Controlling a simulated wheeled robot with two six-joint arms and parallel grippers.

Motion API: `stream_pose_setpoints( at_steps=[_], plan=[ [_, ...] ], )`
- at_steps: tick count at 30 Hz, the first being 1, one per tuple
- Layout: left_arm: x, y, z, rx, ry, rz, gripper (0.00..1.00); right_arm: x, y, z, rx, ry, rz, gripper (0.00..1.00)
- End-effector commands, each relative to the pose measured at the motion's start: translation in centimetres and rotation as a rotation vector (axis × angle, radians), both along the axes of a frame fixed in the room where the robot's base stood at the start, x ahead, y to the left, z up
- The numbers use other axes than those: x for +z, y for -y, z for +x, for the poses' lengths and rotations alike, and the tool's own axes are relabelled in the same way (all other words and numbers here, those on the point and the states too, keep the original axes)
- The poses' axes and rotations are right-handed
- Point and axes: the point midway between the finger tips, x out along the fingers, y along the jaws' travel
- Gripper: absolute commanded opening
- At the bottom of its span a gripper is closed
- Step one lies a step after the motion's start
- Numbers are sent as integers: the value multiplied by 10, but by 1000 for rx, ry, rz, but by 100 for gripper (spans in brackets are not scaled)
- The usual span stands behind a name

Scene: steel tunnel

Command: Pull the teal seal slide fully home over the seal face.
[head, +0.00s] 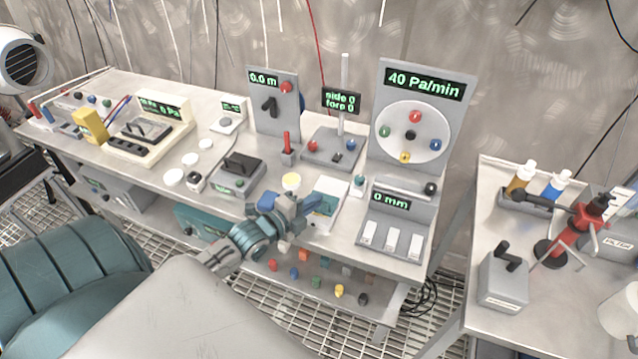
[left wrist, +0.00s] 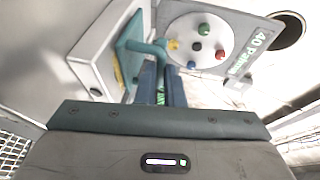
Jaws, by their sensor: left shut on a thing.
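The teal seal slide (left wrist: 128,47) sits on the side of a white box in the left wrist view, with a teal bar handle (left wrist: 148,48) sticking out from it. In the head view only a small teal part of the slide (head: 318,203) shows beside the white box (head: 330,190). My left gripper (head: 305,207) is at the bench's front edge, shut on the handle; its blue fingers also show in the left wrist view (left wrist: 160,78). The gripper hides part of the slide in the head view. I cannot make out the seal face clearly. My right gripper is not in view.
A grey panel (head: 440,130) reading "40 Pa/min" stands behind, to the right of the box. A grey unit (head: 400,215) reading "0 mm" stands close to the box's right. Small coloured parts lie on the shelf below.

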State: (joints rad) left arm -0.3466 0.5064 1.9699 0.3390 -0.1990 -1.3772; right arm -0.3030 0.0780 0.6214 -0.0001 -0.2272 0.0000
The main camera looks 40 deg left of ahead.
Motion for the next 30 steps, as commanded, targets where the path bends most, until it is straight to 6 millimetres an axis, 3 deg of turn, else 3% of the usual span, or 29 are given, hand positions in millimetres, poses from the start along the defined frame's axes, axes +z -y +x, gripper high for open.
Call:
stream_pose_setpoints(
  at_steps=[4,13,15,17,30],
  plan=[
    [1,3,-13,-1,-1,-1,0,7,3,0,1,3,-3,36],
    [-1,4,-15,-1,-3,-2,0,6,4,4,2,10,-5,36],
    [-2,4,-15,-1,-3,-2,18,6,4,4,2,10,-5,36],
    [-1,4,-15,-1,-3,-2,30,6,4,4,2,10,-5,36],
    [4,2,-21,1,-2,1,31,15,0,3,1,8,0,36]
  ],
)
